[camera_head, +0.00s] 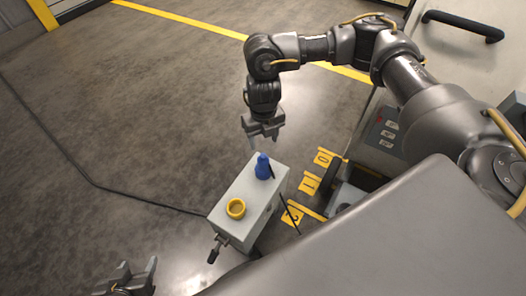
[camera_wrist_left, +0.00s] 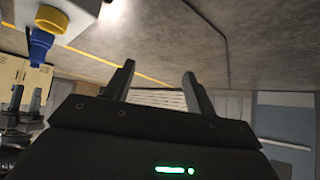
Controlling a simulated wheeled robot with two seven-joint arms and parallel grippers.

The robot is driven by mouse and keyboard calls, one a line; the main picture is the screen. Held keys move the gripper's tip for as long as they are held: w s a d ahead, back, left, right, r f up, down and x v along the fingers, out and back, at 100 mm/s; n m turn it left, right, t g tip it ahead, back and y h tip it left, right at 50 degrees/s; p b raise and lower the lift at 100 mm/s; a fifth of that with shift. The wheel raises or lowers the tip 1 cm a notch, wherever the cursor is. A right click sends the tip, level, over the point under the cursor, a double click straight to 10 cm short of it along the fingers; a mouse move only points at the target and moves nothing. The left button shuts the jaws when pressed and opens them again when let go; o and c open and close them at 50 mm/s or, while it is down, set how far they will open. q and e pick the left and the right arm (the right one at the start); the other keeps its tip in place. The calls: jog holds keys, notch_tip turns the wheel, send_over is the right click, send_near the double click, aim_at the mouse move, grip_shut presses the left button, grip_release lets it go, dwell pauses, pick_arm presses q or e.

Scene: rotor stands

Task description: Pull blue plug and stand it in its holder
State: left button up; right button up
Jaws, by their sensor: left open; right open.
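The blue plug (camera_head: 263,168) stands upright on the far end of a grey box (camera_head: 230,215). A yellow ring-shaped holder (camera_head: 236,208) sits on the near end of the box top, and its opening looks empty. My right gripper (camera_head: 263,141) is open just beyond the plug, pointing down, with nothing between its fingers. My left gripper (camera_head: 138,270) is open and empty at the bottom left, apart from the box. In the left wrist view, the plug (camera_wrist_left: 40,45) and holder (camera_wrist_left: 52,19) show at the top left, away from the left fingers (camera_wrist_left: 158,82).
A lever with a black handle (camera_head: 214,250) sticks out of the box's near end. Yellow numbered floor plates (camera_head: 309,184) lie right of the box. A grey cabinet with a button panel (camera_head: 384,132) stands at the right. A black cable (camera_head: 95,184) crosses the open floor at left.

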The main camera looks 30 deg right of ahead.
aim_at(263, 155)
notch_tip(263, 155, down, 2)
jog(key=shift+f+b, duration=0.1)
jog(key=shift+b, duration=0.9)
pick_arm(q)
jog(key=w+d+r+m+t+h+b, duration=0.2)
jog(key=w+d+r+m+t+h, duration=0.15)
jog(key=d+r+t+h, duration=0.55)
pick_arm(e)
jog(key=shift+f, duration=0.8)
jog(key=shift+f+b, duration=0.35)
jog(key=shift+f, duration=0.15)
notch_tip(263, 155, down, 4)
jog(key=shift+r+b, duration=0.1)
jog(key=shift+b, duration=1.1)
pick_arm(q)
notch_tip(263, 155, up, 10)
jog(key=s+a+n+t, duration=0.1)
jog(key=a+t, duration=0.1)
jog(key=t, duration=0.4)
jog(key=shift+s+a+r+h, duration=0.15)
jog(key=shift+s+a+h, duration=0.05)
jog(key=shift+s+h, duration=0.2)
pick_arm(e)
jog(key=shift+f, duration=0.5)
jog(key=shift+c, duration=0.3)
